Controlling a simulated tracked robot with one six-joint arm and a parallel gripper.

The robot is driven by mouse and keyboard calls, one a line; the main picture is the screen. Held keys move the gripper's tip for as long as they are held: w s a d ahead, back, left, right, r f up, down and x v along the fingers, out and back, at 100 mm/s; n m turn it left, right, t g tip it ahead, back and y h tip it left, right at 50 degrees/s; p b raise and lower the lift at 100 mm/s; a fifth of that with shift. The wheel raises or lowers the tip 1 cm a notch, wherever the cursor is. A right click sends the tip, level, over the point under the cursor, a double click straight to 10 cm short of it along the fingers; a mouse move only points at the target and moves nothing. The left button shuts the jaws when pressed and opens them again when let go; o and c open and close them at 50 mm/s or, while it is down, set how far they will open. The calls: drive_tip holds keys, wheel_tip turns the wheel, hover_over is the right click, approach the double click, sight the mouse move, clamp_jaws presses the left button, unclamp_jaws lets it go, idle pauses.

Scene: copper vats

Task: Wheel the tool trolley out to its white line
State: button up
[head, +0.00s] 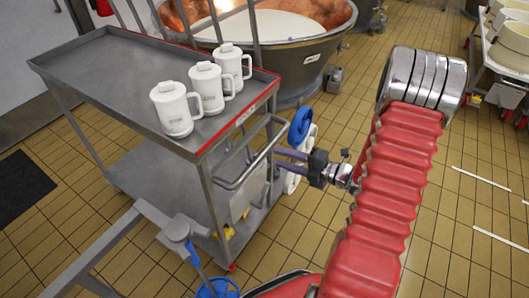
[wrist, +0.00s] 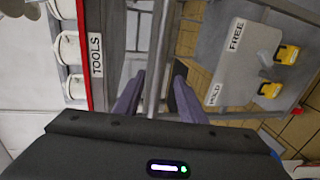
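The tool trolley (head: 110,62) is a grey metal cart with red-edged top and a lower shelf, standing at left. Its end handle (head: 249,169) is a grey bar; in the wrist view the bar (wrist: 157,62) runs between my gripper's two purple fingers (wrist: 160,88). A gap shows beside the bar, so my gripper (head: 279,158) looks open around it. A "TOOLS" label (wrist: 96,55) is on the trolley's edge. A plate marked FREE and HOLD (wrist: 243,55) has yellow parts (wrist: 286,54) beside it. White lines (head: 481,178) lie on the floor at right.
Three white lidded jugs (head: 174,108) stand on the trolley top. A copper vat (head: 290,55) stands behind it, with a small grey can (head: 335,80) nearby. A table with white tubs (head: 508,62) is at far right. Tiled floor around the white lines is clear.

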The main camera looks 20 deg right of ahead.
sight(267, 153)
drive_tip(key=shift+x, duration=4)
clamp_jaws()
